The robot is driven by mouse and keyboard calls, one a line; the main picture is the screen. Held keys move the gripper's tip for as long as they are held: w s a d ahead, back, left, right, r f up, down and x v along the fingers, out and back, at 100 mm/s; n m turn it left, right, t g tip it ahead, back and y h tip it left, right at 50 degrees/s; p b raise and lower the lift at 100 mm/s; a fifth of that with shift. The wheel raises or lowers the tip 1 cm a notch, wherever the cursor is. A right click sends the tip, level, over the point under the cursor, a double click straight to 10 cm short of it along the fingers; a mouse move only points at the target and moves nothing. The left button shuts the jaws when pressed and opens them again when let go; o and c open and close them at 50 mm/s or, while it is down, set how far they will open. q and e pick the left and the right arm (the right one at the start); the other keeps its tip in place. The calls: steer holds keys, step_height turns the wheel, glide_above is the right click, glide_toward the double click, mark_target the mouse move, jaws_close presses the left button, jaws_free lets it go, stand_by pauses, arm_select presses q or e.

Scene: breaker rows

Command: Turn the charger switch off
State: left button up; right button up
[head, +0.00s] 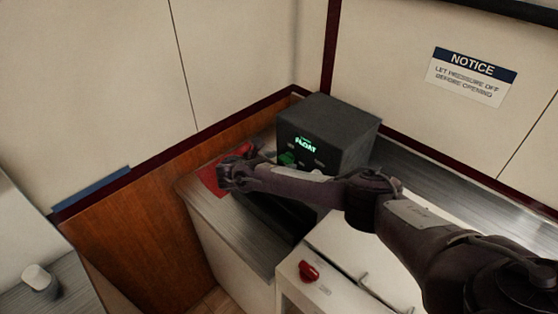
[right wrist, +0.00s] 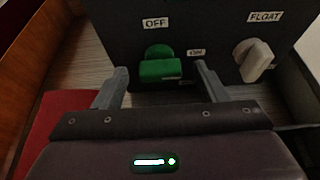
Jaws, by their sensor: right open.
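The charger is a dark grey box (head: 335,125) on the counter, with a glowing green FLOAT display on its front in the head view. Its green switch (right wrist: 160,70) shows in the right wrist view, with an OFF label above left and an ON label to its right. I cannot tell which label the switch points to. My right gripper (right wrist: 162,67) is open, with one finger on each side of the green switch; contact is not clear. In the head view my right gripper (head: 238,165) is in front of the charger's face. My left gripper is not in view.
A pale knob (right wrist: 253,60) under a FLOAT label sits right of the switch. A red flat item (head: 209,178) lies on the counter's left end. A red knob (head: 308,271) is on the white unit (head: 300,300) in front. Walls stand close behind the charger.

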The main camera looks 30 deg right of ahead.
steer(key=c, duration=1)
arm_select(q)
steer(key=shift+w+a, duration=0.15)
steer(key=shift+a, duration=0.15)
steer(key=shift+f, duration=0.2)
arm_select(e)
steer(key=shift+w+n, duration=0.1)
steer(key=shift+n, duration=0.2)
steer(key=n+g+b, duration=0.1)
steer(key=n+b, duration=0.1)
steer(key=b, duration=0.1)
steer(key=shift+w+a+f+g+h, duration=0.1)
steer(key=shift+w+f+g+h, duration=0.1)
steer(key=shift+g+h, duration=0.2)
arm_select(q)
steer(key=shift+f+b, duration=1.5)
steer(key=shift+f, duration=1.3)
arm_select(e)
steer(key=shift+w+r+n+g+h, duration=0.15)
steer(key=shift+n+g+h, duration=0.3)
steer(key=shift+n, duration=0.65)
steer(key=o, duration=1)
steer(key=shift+a, duration=0.1)
